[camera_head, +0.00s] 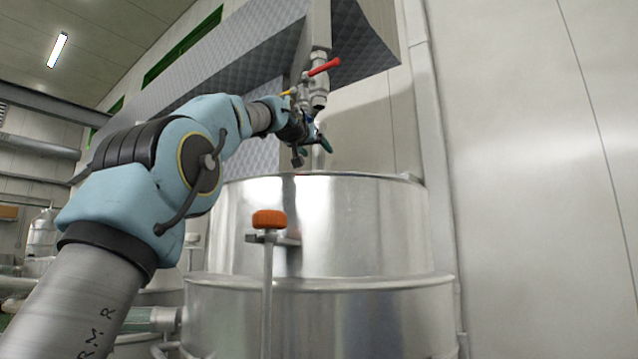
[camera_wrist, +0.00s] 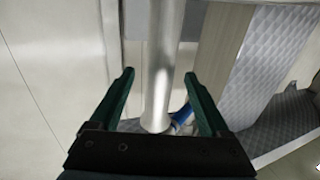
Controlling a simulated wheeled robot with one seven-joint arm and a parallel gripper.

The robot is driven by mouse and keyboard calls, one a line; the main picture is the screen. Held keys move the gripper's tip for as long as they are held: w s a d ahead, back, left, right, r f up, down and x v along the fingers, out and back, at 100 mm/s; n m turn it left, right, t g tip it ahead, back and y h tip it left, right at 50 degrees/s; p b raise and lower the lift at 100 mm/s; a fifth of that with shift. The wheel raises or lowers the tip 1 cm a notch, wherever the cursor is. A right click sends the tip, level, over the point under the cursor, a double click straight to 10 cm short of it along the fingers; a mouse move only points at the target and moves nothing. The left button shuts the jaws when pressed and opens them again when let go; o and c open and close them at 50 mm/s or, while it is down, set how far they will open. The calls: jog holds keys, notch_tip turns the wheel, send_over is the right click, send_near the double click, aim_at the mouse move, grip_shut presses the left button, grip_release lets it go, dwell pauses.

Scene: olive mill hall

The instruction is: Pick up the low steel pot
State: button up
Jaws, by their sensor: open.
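I cannot make out a low steel pot in either view. My gripper (camera_head: 318,143) is at the end of my raised arm, just above the rim of a large steel vat (camera_head: 350,225) in the head view. In the wrist view my gripper (camera_wrist: 159,76) is open, its two dark green fingers apart. A steel pipe (camera_wrist: 160,45) shows between and beyond the fingers. Nothing is seen held. A small blue part (camera_wrist: 182,118) shows near the pipe's end, and I cannot tell what it is.
A pipe valve with a red lever (camera_head: 325,66) hangs close above my gripper. An orange knob (camera_head: 269,219) on a rod stands before the vat. Quilted metal sheeting (camera_head: 220,80) lies behind my arm and a plain pale wall (camera_head: 540,200) is at right.

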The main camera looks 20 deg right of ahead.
jog(key=shift+w+d, duration=0.35)
jog(key=shift+c, duration=0.2)
grip_shut()
dwell(0.9)
jog(key=shift+a+r, duration=0.1)
jog(key=shift+r, duration=0.05)
